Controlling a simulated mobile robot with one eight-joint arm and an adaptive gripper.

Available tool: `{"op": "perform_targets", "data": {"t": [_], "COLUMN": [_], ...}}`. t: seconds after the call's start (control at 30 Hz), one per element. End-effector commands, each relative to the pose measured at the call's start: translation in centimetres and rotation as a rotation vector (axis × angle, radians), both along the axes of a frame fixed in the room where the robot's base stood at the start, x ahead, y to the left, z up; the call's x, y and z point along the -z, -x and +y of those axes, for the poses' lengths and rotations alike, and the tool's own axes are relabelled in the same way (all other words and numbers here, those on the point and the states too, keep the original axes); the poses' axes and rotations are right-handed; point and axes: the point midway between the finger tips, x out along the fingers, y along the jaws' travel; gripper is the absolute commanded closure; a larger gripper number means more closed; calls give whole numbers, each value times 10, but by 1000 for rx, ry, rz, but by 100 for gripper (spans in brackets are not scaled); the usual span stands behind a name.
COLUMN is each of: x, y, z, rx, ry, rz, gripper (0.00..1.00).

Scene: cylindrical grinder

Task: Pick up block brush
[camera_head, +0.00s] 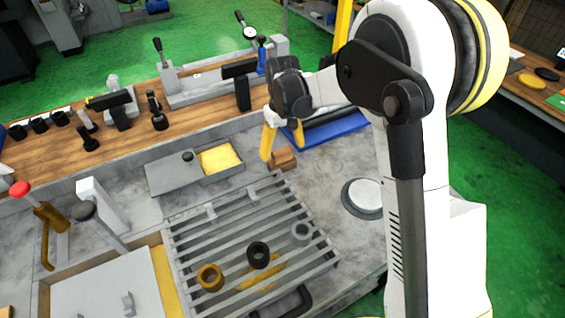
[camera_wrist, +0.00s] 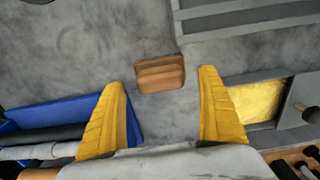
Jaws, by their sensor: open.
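The block brush looks like a small brown wooden block (camera_head: 284,158) on the grey metal surface, just behind the slatted grate in the head view. In the wrist view the brown block (camera_wrist: 160,73) lies ahead of the fingertips, about midway between them. My gripper (camera_wrist: 166,88) is open, with its yellow fingers spread to either side and nothing between them. In the head view my gripper (camera_head: 281,146) hangs over the surface close to the block, one yellow finger left of it. I cannot tell the exact height above the block.
A slatted grate (camera_head: 195,233) holds several rings. A blue tray (camera_head: 338,133) with rods lies right of the block, and a lidded box with yellow contents (camera_head: 220,158) lies left. A round white-topped disc (camera_head: 366,195) sits near my arm. Bare surface surrounds the block.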

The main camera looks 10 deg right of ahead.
Motion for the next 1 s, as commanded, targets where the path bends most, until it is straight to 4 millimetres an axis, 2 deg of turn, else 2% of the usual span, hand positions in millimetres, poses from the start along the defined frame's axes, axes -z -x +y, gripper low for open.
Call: {"op": "perform_targets", "data": {"t": [0.03,0.13,0.37,0.57,0.87,1.0], "x": [13,25,27,27,26,17], "y": [0,0,0,0,0,0], "z": [1,0,0,0,0,0], "rx": [0,0,0,0,0,0], "ry": [0,0,0,0,0,0], "rz": [0,0,0,0,0,0], "gripper": [14,14,14,71,73,73]}}
